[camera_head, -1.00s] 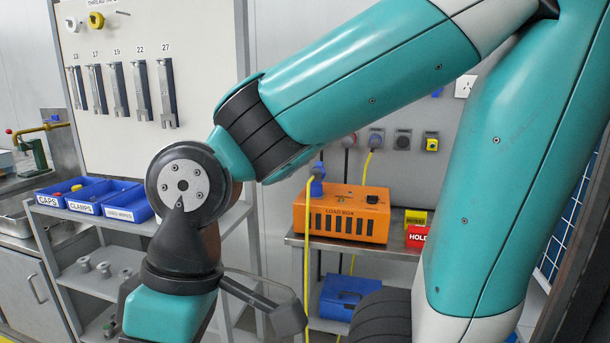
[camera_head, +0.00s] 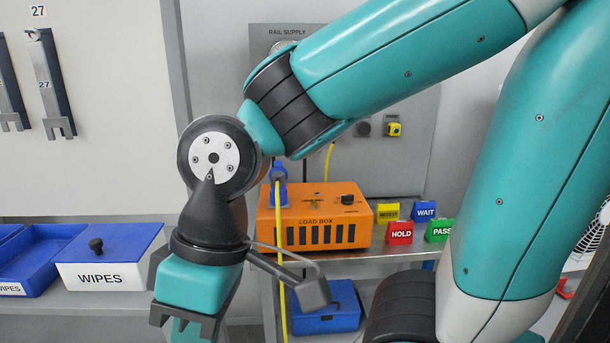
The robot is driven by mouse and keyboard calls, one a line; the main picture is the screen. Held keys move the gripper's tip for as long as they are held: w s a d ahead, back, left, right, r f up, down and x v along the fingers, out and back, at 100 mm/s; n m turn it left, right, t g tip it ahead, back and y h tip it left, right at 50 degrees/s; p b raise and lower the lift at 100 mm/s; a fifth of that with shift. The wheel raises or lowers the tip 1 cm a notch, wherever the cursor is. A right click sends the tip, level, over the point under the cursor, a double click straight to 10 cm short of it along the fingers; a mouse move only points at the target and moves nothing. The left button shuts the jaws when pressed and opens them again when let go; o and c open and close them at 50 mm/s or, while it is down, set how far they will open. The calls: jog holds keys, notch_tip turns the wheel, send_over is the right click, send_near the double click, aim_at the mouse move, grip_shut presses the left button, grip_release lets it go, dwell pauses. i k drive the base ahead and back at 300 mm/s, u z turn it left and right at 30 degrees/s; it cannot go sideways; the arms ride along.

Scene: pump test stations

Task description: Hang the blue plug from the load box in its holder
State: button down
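The blue plug (camera_head: 279,187) stands at the left end of the orange load box (camera_head: 318,222), with a yellow cable (camera_head: 282,300) hanging down from it. It appears seated in the box, but the contact is not clear. A small yellow fitting (camera_head: 395,129) on the grey wall panel, under a label too small to read, may be the holder; I cannot tell. It looks empty. My arm's wrist hangs in front, left of the load box and nearer to the camera. My gripper's fingers are below the picture edge.
Signs stand right of the load box: yellow, blue WAIT (camera_head: 424,210), red HOLD (camera_head: 400,232) and green PASS (camera_head: 439,230). A blue case (camera_head: 325,312) sits below the shelf. My arm hides part of the RAIL SUPPLY panel (camera_head: 412,160).

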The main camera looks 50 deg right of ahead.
aim_at(276, 175)
jog(key=z, duration=1)
jog(key=i, duration=0.9)
jog(key=z, duration=0.55)
